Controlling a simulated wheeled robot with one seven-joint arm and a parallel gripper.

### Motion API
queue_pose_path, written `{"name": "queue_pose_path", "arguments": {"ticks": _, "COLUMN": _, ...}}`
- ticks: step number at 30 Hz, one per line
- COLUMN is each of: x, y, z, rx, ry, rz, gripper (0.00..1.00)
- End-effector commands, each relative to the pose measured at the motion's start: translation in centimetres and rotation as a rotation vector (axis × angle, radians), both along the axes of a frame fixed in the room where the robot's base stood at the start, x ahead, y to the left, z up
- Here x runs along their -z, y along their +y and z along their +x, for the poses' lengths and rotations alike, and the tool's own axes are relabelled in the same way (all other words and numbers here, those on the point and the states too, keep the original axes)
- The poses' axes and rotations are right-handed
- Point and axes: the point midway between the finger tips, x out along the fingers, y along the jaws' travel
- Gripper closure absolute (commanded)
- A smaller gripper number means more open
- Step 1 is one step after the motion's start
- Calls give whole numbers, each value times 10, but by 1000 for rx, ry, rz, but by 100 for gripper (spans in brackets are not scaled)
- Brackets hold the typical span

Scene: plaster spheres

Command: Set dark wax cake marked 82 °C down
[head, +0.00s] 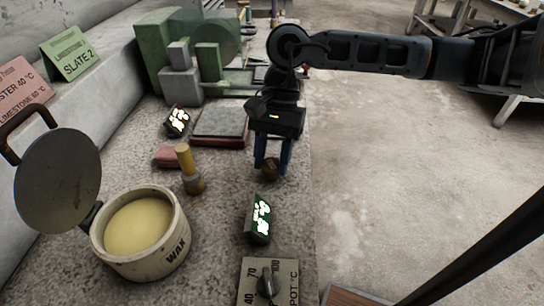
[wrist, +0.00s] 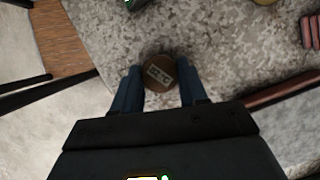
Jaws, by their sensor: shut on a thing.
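The dark wax cake (head: 269,170) is a small brown round piece between the blue fingers of my gripper (head: 271,162). In the wrist view the dark wax cake (wrist: 159,73) shows its round top with a pale label, which seems to read 82 °C. My gripper (wrist: 160,84) is shut on it, one finger on each side. The cake is over the speckled stone bench top (head: 225,240), near its right edge. I cannot tell whether its underside touches the stone.
An open wax pot (head: 142,236) with yellow wax stands at the front left. Bare stone surrounds the cake.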

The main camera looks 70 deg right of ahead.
Motion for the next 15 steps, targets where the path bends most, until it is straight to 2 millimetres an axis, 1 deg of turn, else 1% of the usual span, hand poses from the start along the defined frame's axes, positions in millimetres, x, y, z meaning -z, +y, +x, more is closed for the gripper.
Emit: {"name": "queue_pose_path", "arguments": {"ticks": 15, "x": 4, "y": 0, "z": 0, "rx": 0, "ry": 0, "rz": 0, "gripper": 86}}
